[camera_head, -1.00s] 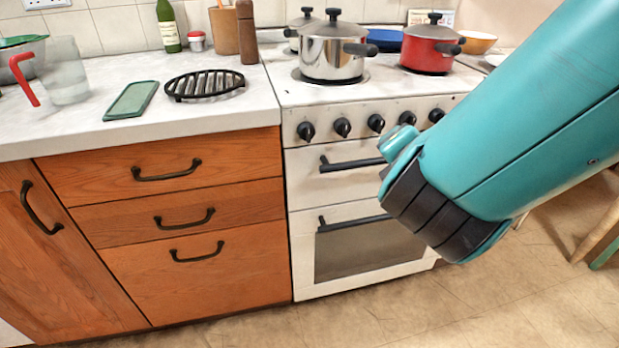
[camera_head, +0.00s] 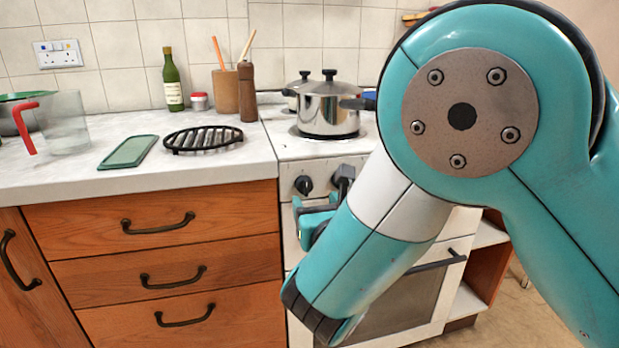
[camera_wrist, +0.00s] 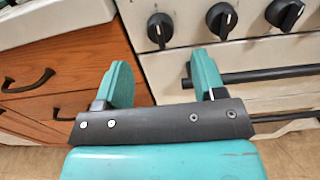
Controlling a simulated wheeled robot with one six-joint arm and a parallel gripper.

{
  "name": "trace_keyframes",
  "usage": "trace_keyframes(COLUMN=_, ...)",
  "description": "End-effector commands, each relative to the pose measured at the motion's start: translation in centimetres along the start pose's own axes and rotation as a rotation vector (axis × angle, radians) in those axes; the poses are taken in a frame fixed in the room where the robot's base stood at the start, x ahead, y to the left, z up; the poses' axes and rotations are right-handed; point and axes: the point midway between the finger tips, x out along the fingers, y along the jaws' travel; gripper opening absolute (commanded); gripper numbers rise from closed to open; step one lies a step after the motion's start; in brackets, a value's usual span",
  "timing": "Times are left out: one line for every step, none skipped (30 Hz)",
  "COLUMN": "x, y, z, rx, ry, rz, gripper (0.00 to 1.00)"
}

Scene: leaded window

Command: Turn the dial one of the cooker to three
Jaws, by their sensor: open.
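The white cooker (camera_head: 350,148) stands right of the wooden drawers. Its leftmost black dial (camera_head: 303,185) shows just beyond my arm. The same dial (camera_wrist: 159,30) is at the top of the wrist view, its white mark near the top of the knob. A second dial (camera_wrist: 222,20) and a third dial (camera_wrist: 285,13) sit to its right. My gripper (camera_wrist: 164,72) is open and empty, its two teal fingers apart, below and in front of the leftmost dial and not touching it. My arm hides most of the other dials in the head view.
An oven handle (camera_wrist: 265,74) runs across the cooker front near the right finger. Wooden drawers (camera_head: 165,258) with black handles are at the left. A steel pot (camera_head: 328,108) stands on the hob. A black trivet (camera_head: 203,138) and a green board (camera_head: 128,152) lie on the counter.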

Motion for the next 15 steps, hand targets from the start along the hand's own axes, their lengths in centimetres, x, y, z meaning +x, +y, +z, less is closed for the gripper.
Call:
trace_keyframes(x=1.3, y=-0.1, z=0.4, rx=0.004, ry=-0.002, rz=-0.004, gripper=0.63)
trace_keyframes(x=1.9, y=-0.2, z=0.4, rx=0.004, ry=-0.003, rz=-0.004, gripper=0.63)
trace_keyframes(x=2.8, y=-0.1, z=0.3, rx=0.004, ry=-0.003, rz=-0.002, gripper=0.63)
trace_keyframes(x=3.4, y=-0.1, z=0.2, rx=0.004, ry=-0.002, rz=-0.003, gripper=0.63)
trace_keyframes(x=4.0, y=-0.1, z=0.3, rx=0.004, ry=-0.002, rz=-0.003, gripper=0.63)
trace_keyframes(x=4.7, y=-0.1, z=0.3, rx=0.004, ry=-0.003, rz=-0.002, gripper=0.63)
trace_keyframes(x=5.2, y=-0.1, z=0.3, rx=0.003, ry=-0.003, rz=-0.002, gripper=0.63)
trace_keyframes(x=5.6, y=-0.1, z=0.1, rx=0.004, ry=-0.002, rz=-0.002, gripper=0.63)
trace_keyframes(x=6.1, y=-0.1, z=0.1, rx=0.004, ry=-0.001, rz=-0.002, gripper=0.63)
trace_keyframes(x=6.5, y=-0.1, z=0.1, rx=0.002, ry=-0.001, rz=-0.002, gripper=0.63)
trace_keyframes(x=6.8, y=-0.1, z=0.1, rx=0.003, ry=0.000, rz=-0.002, gripper=0.63)
trace_keyframes(x=7.1, y=-0.1, z=0.1, rx=0.002, ry=-0.001, rz=-0.002, gripper=0.63)
trace_keyframes(x=7.3, y=-0.1, z=0.0, rx=0.002, ry=0.000, rz=-0.001, gripper=0.63)
trace_keyframes(x=7.4, y=0.0, z=0.0, rx=0.002, ry=0.000, rz=0.000, gripper=0.63)
trace_keyframes(x=7.6, y=0.0, z=0.0, rx=0.000, ry=0.000, rz=0.000, gripper=0.63)
